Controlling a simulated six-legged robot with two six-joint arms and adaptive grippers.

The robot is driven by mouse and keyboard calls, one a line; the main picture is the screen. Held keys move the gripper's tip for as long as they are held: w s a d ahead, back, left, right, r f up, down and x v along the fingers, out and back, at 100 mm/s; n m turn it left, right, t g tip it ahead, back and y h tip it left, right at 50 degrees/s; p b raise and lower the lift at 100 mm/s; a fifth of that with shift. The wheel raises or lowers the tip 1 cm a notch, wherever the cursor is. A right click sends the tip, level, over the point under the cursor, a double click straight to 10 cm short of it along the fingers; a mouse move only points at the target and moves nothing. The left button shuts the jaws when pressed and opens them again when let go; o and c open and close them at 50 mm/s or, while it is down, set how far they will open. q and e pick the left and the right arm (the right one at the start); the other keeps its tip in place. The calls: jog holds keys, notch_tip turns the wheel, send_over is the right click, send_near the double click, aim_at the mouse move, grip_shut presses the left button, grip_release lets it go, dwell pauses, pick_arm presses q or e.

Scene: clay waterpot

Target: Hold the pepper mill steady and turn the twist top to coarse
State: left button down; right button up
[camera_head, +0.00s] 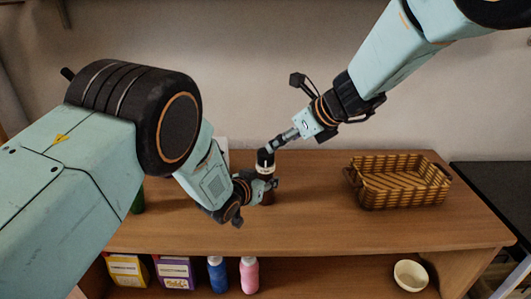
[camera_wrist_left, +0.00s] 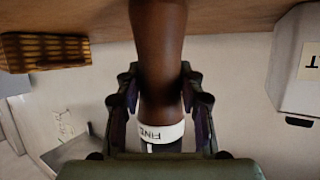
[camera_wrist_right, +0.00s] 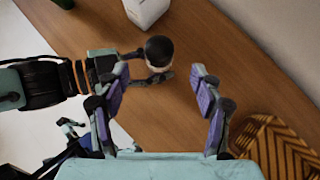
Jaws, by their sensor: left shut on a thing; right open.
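The pepper mill (camera_head: 268,197) stands on the table, with a brown body, a pale band and a black twist top (camera_head: 265,158). In the left wrist view its brown body (camera_wrist_left: 160,50) fills the middle, and the white band (camera_wrist_left: 162,133) reads FINE. My left gripper (camera_head: 262,188) is shut around the mill's body, a finger on each side. My right gripper (camera_head: 275,145) is close above the black top.
A woven basket (camera_head: 400,182) stands on the table to the right of the mill. A white box (camera_wrist_right: 145,10) stands behind the mill, partly hidden by my left arm in the head view. Table between mill and basket is clear.

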aim_at(266, 152)
jog(key=x, duration=0.9)
jog(key=shift+w+a+f, duration=0.15)
jog(key=shift+f, duration=0.05)
jog(key=shift+c, duration=0.4)
jog(key=c, duration=1.1)
